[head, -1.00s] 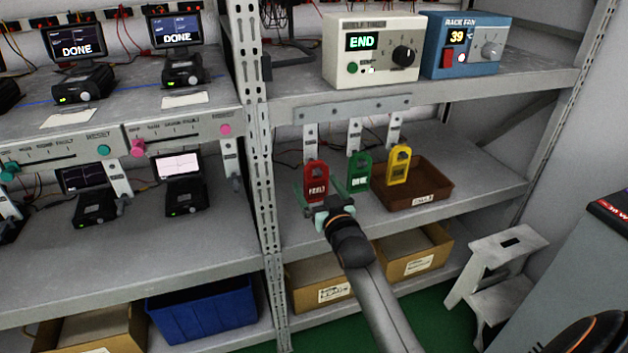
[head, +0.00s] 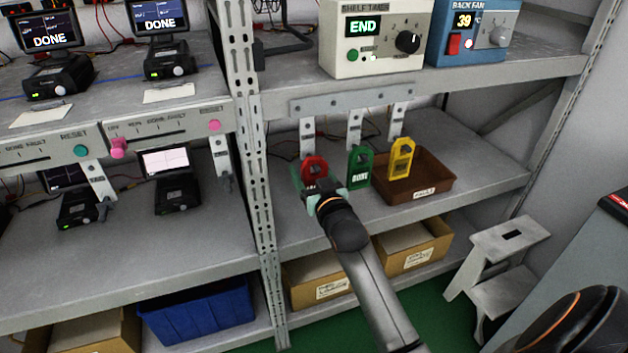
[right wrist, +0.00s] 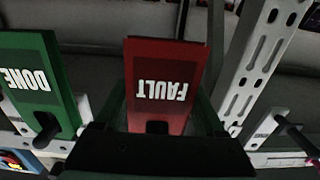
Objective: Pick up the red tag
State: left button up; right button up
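The red tag (head: 315,168), marked FAULT, hangs at the left of a row of tags below a metal strip. My right gripper (head: 320,188) is in front of it and hides its lower part in the head view. In the right wrist view the red tag (right wrist: 164,75) stands between the two fingers of my right gripper (right wrist: 163,108), one along each side. The fingers look open, with narrow gaps beside the tag; contact is hard to judge. My left gripper is not in view.
A green DONE tag (head: 359,168) hangs close to the right, then a yellow tag (head: 401,158). A brown tray (head: 437,186) sits on the shelf behind them. A perforated rack post (head: 250,150) stands close to the left. A shelf timer (head: 376,40) is above.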

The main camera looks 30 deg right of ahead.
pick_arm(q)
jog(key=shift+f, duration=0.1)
pick_arm(e)
jog(key=c, duration=0.9)
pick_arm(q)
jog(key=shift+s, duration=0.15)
pick_arm(e)
jog(key=shift+r, duration=0.15)
